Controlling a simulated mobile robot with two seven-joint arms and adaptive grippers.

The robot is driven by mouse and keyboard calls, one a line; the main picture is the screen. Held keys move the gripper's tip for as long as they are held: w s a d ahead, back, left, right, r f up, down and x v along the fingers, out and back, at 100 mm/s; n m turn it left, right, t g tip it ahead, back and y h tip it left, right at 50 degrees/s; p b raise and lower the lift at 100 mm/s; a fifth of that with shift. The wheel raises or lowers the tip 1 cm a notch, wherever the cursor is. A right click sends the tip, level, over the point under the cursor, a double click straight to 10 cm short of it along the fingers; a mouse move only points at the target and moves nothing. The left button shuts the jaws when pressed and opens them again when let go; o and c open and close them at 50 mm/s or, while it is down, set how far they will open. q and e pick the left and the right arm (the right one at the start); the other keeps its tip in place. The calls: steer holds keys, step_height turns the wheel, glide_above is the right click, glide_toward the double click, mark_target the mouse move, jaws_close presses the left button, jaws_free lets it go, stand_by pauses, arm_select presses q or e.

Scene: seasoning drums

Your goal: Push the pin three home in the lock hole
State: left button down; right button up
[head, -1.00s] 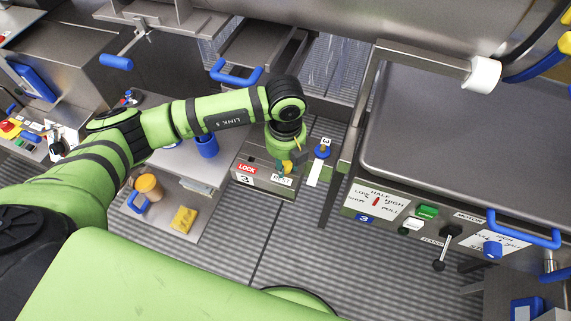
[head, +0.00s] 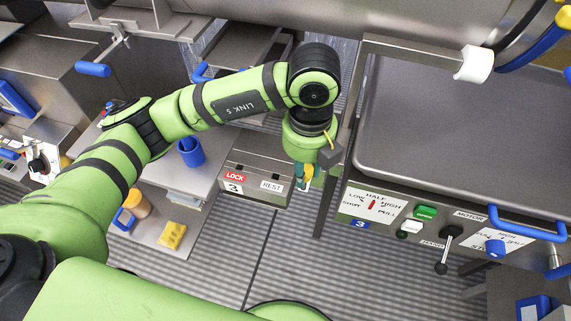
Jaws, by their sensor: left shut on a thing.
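My left gripper (head: 304,180) points down at the right end of a grey metal box (head: 255,168). The box carries a red LOCK label (head: 235,177), a white 3 label (head: 233,188) and a white REST label (head: 271,186). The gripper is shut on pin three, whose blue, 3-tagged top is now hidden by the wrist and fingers. Only small teal, white and yellow parts show at the fingertips. I cannot make out the lock hole itself. My right gripper is out of view.
A steel tray table (head: 460,150) with a lever and button panel (head: 375,205) stands close to the right of my gripper. Open floor lies in front.

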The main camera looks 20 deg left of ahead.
arm_select(q)
steer(key=w+a+r+m+p, duration=0.1)
steer(key=w+a+m+p, duration=0.1)
steer(key=a+m+p, duration=0.4)
steer(key=w+a+r+m+p, duration=0.1)
steer(key=w+a+m+p, duration=0.1)
steer(key=a+m+p, duration=0.4)
steer(key=a, duration=0.4)
steer(key=shift+w+r, duration=0.15)
steer(key=shift+r, duration=0.2)
steer(key=shift+a, duration=0.1)
step_height(320, 180, down, 6)
steer(key=b, duration=0.5)
steer(key=shift+b, duration=0.3)
steer(key=shift+r+b, duration=0.1)
steer(key=shift+b, duration=0.6)
stand_by(1.2)
